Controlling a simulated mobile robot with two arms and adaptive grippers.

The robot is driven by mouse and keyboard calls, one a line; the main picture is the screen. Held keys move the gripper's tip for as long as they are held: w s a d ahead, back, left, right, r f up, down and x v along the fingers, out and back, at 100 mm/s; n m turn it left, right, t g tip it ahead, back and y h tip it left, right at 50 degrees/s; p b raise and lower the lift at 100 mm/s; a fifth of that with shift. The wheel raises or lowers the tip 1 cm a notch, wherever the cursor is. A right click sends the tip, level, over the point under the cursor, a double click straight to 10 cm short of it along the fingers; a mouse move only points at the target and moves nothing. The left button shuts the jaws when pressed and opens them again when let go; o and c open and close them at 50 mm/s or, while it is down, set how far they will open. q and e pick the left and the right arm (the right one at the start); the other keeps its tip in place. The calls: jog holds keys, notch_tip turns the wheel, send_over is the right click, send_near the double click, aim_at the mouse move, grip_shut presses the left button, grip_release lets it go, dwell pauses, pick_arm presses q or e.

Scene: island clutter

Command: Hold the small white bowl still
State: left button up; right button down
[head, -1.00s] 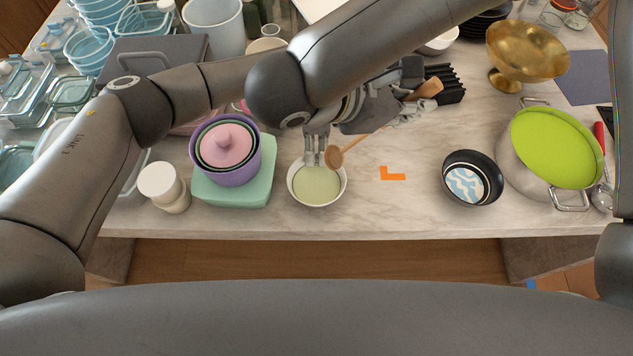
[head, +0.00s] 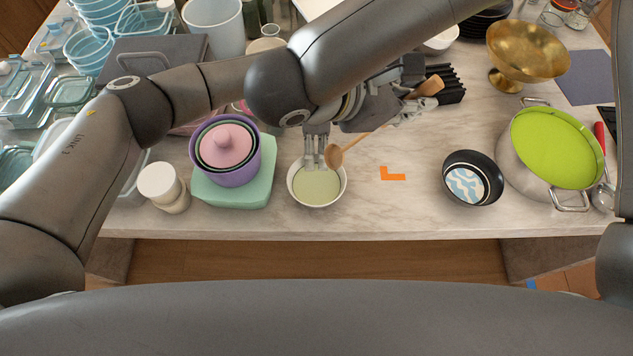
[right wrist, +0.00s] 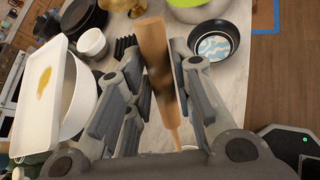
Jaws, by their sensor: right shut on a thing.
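The small white bowl (head: 295,190) stands upright near the counter's front edge, with pale green contents. My left gripper (head: 316,158) points down at the bowl's far rim, its fingertips close together and overlapping the rim. I cannot tell whether they are closed on it. My right gripper (head: 402,104) is shut on the handle of a wooden spoon (head: 335,157). The spoon slants down to the left, its head beside the bowl's upper right rim. In the right wrist view the spoon's handle (right wrist: 157,70) is between the right gripper's fingers.
A purple pot (head: 225,178) sits on a green box (head: 252,190) left of the bowl, with white jars (head: 162,184) further left. An orange corner mark (head: 393,176), a black bowl (head: 484,197) and a lime-lidded pot (head: 555,150) are to the right. The counter around the mark is clear.

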pick_arm(q)
jog(key=v, duration=1.2)
notch_tip(320, 180, up, 6)
dwell(0.6)
jog(key=shift+f, duration=0.1)
dwell(0.4)
